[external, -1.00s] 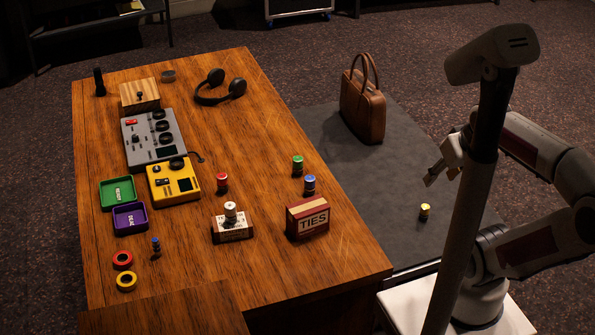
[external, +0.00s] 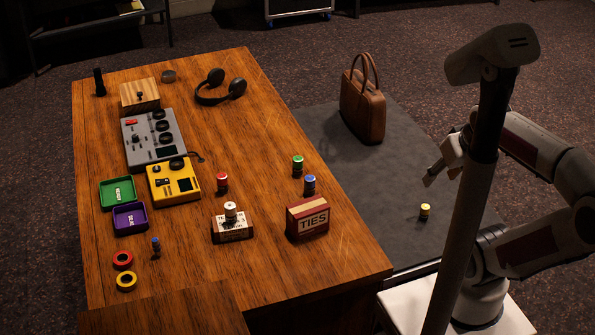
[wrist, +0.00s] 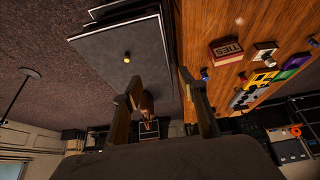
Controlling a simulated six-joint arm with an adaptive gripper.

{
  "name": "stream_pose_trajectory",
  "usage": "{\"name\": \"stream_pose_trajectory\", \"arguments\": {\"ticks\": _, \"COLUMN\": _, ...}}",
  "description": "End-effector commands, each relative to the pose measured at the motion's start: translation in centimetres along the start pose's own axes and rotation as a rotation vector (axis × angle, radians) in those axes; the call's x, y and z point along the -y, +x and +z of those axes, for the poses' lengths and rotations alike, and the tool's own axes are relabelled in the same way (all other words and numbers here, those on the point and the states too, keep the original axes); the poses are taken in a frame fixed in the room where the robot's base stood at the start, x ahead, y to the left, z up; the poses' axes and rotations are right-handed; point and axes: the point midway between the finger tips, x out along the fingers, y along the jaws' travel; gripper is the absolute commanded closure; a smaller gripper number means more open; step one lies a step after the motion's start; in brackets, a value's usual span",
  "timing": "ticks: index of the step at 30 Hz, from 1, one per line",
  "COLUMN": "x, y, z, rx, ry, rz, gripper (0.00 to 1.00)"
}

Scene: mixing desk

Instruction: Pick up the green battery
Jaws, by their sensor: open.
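The green battery (external: 298,166) stands upright on the wooden desk, just behind the blue battery (external: 309,185). My gripper (external: 441,176) is open and empty, well to the right of the green battery and above the grey surface beside the desk. Part of the gripper is hidden behind a grey post in the external view. In the wrist view the two fingers (wrist: 158,88) are spread apart with nothing between their tips. The blue battery also shows there, beside the right finger (wrist: 204,74). I cannot make out the green battery in the wrist view.
The TIES box (external: 308,218) stands in front of the blue battery. A red battery (external: 222,183) and a white battery on a small box (external: 232,229) are to the left. A yellow battery (external: 424,211) and a brown bag (external: 363,104) are on the grey surface (external: 330,130).

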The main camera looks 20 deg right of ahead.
Motion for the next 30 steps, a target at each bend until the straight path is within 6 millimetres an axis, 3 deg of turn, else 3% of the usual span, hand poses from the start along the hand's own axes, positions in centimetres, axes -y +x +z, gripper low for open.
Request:
{"name": "stream_pose_trajectory", "arguments": {"ticks": 5, "x": 0.2, "y": 0.1, "z": -0.8, "rx": 0.003, "ry": -0.009, "rz": -0.004, "gripper": 0.58}}
{"name": "stream_pose_trajectory", "arguments": {"ticks": 11, "x": 0.7, "y": 0.4, "z": -3.1, "rx": 0.011, "ry": -0.033, "rz": -0.018, "gripper": 0.58}}
{"name": "stream_pose_trajectory", "arguments": {"ticks": 30, "x": 3.6, "y": 4.5, "z": -13.8, "rx": 0.038, "ry": -0.152, "rz": -0.076, "gripper": 0.58}}
